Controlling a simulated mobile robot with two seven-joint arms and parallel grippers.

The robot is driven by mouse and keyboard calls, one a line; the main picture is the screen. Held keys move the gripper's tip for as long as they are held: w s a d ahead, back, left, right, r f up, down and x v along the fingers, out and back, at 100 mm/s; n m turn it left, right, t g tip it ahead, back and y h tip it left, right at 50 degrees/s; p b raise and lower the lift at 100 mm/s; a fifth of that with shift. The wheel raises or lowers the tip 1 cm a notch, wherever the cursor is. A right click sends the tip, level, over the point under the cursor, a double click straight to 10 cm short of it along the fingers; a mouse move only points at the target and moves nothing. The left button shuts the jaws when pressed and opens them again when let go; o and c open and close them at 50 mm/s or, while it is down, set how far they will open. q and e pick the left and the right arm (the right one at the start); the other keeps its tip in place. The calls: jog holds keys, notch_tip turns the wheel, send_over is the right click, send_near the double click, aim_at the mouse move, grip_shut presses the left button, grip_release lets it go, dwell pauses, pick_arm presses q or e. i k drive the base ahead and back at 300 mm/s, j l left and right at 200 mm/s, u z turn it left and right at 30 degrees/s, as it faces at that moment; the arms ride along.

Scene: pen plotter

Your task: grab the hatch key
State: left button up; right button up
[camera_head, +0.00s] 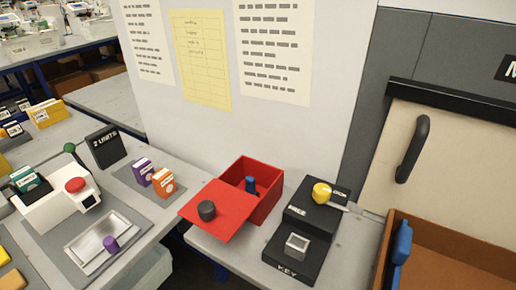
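A black stepped stand (283,265) is on the table at centre right. Its lower step has a "KEY" label and carries a small grey square block with a recessed top (297,245). On its upper step lies a yellow-handled piece (321,193) with a pale metal shaft pointing right; the label behind it is partly covered. I cannot tell for certain which piece is the hatch key. Neither of my grippers is in view.
Left of the stand is an open red box (268,207) with a blue peg (250,185) inside. Its red lid (228,222) with a black knob lies tilted at its front. A brown bin (455,255) holding a blue item (401,243) stands at right.

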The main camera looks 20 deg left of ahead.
aim_at(250, 182)
jog(key=j+u, duration=0.25)
jog(key=u, duration=0.15)
jog(key=i+j+u, duration=0.1)
jog(key=j+u, duration=0.25)
jog(key=j+z, duration=0.1)
jog(key=z, duration=0.35)
